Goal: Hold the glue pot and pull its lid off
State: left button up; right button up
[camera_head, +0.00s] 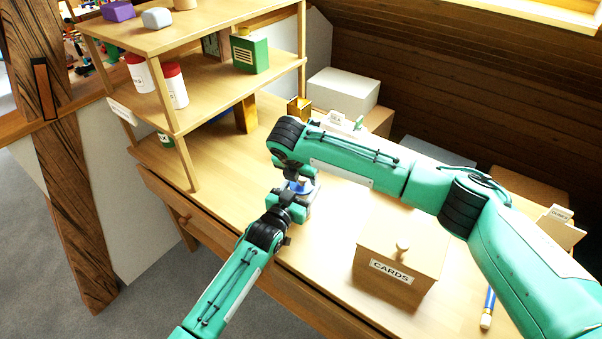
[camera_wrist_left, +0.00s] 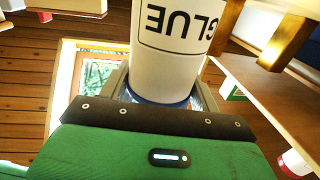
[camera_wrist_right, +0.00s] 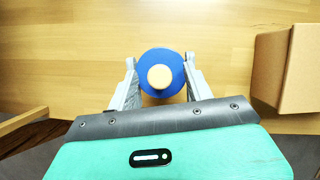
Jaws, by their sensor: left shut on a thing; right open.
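The glue pot is a white cylinder. Its body (camera_wrist_left: 165,45) with an upside-down GLUE label fills the top of the left wrist view. My left gripper (camera_head: 298,206) is shut on the pot over the workbench. The blue lid (camera_head: 301,186) is on top, partly hidden by my arms in the head view. In the right wrist view the round blue lid (camera_wrist_right: 148,83) with its pale wooden knob (camera_wrist_right: 160,77) sits between the fingers of my right gripper (camera_wrist_right: 159,68). That gripper is open, above the lid, with one finger on each side.
A wooden CARDS box (camera_head: 398,262) with a knob stands right of the pot. A shelf unit (camera_head: 160,98) with jars and a green box (camera_head: 250,54) stands at the back left. White and brown boxes line the back. Bare bench top (camera_head: 225,180) lies left of the pot.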

aim_at(302, 178)
grip_shut()
jog(key=shift+r, duration=0.1)
jog(key=shift+r, duration=0.1)
pick_arm(q)
jog(key=shift+f, duration=0.15)
pick_arm(e)
jog(key=shift+r, duration=0.6)
pick_arm(q)
jog(key=shift+a+f, duration=0.15)
jog(key=shift+f, duration=0.1)
pick_arm(e)
jog(key=shift+w+r, duration=0.1)
jog(key=shift+r, duration=0.4)
jog(key=shift+r+g+h, duration=0.3)
jog(key=shift+r+h, duration=0.05)
jog(key=shift+h, duration=0.35)
pick_arm(q)
jog(key=shift+s+r, duration=0.1)
